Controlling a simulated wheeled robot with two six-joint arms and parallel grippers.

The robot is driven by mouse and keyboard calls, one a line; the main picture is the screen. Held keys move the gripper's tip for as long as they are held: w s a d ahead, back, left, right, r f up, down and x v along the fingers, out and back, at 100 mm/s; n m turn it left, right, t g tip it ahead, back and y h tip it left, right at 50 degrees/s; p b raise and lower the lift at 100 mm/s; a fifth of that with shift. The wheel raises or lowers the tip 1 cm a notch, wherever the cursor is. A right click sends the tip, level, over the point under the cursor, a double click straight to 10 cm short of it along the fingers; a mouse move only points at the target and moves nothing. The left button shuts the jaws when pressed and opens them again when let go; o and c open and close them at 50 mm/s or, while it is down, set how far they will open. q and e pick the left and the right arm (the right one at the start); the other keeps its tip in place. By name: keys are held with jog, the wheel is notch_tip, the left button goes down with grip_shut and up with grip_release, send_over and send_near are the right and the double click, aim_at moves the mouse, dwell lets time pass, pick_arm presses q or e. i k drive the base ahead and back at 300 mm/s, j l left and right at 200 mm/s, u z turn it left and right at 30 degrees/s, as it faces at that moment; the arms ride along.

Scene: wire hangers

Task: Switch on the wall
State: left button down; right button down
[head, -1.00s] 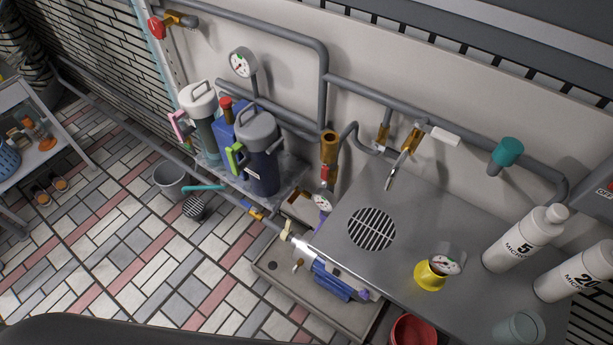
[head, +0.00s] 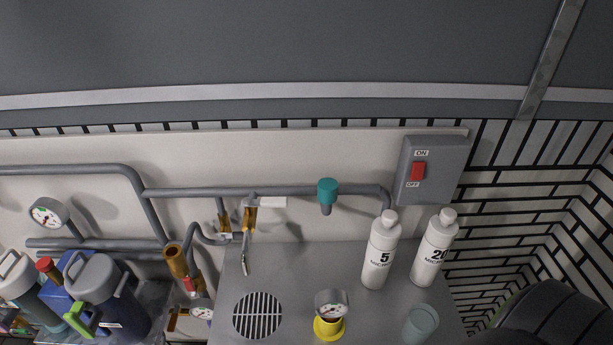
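In the head view a grey switch box (head: 432,172) is fixed to the wall at the right, above and behind the bench. A red rocker switch (head: 418,171) sits on its face, with "ON" printed above it and "OFF" below it. I cannot tell which way the rocker is tipped. Neither of my grippers is in view, and nothing covers the switch.
Two white bottles, marked 5 (head: 380,256) and 20 (head: 433,250), stand on the grey bench (head: 285,265) below the switch box. Pipes (head: 290,190) with a teal knob (head: 327,190) run along the wall to its left. A dark rounded shape (head: 550,318) fills the lower right corner.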

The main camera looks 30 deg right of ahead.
aim_at(416, 174)
jog(key=z, duration=1.75)
